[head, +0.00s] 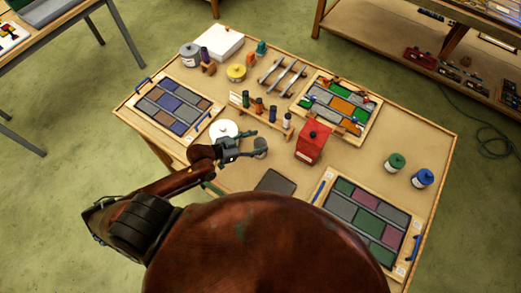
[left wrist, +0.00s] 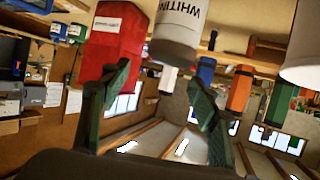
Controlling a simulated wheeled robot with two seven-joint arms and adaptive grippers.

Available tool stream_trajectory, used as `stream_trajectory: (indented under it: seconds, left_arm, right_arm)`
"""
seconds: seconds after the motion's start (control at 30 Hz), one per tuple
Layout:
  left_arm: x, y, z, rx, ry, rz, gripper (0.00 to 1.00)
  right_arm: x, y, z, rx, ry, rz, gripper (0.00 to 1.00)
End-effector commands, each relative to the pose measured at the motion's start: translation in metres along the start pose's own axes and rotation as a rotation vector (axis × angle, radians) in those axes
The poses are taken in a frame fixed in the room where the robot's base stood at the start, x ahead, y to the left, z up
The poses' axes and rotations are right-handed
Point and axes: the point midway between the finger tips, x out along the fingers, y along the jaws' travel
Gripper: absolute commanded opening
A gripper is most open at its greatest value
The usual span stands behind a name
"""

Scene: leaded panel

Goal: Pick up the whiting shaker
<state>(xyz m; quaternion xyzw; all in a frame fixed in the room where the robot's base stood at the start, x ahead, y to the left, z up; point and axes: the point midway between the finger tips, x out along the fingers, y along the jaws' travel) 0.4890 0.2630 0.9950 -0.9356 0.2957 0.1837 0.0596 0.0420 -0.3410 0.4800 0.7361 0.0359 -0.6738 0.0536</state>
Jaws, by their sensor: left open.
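The whiting shaker (head: 261,146) is a small round container with a grey top in the head view, standing on the middle of the workbench. In the left wrist view the scene is upside down, and the shaker (left wrist: 176,30) is white with a grey end and the letters "WHITIN". My left gripper (head: 250,147) is open beside it, with its fingertips reaching toward its sides. In the left wrist view the shaker lies ahead of the gap between the green fingers (left wrist: 160,92). Contact cannot be told. My right gripper is not in view.
A red box (head: 312,142) stands right of the shaker, and a white round container (head: 224,131) stands close at left. A rack (head: 262,110) of small bottles is behind. Framed panels (head: 172,108) and a dark flat pad (head: 275,183) lie around on the workbench (head: 440,150).

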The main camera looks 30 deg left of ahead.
Motion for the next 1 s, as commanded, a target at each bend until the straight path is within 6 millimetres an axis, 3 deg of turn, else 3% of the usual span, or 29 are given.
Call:
stream_trajectory:
  seconds: [0.2, 0.4, 0.63, 1.0]
  left_arm:
    - [0.013, 0.0, 0.035, -0.003, -0.003, -0.001, 0.55]
    - [0.021, 0.0, 0.056, -0.005, -0.006, -0.001, 0.55]
    - [0.032, -0.001, 0.059, -0.006, -0.004, -0.002, 0.55]
    - [0.075, -0.008, 0.055, -0.007, -0.003, -0.002, 0.55]
  right_arm:
    - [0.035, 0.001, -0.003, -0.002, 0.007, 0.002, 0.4]
    - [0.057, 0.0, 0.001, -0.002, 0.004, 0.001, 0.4]
    - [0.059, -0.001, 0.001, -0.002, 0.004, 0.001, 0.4]
    - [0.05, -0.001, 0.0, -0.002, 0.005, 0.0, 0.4]
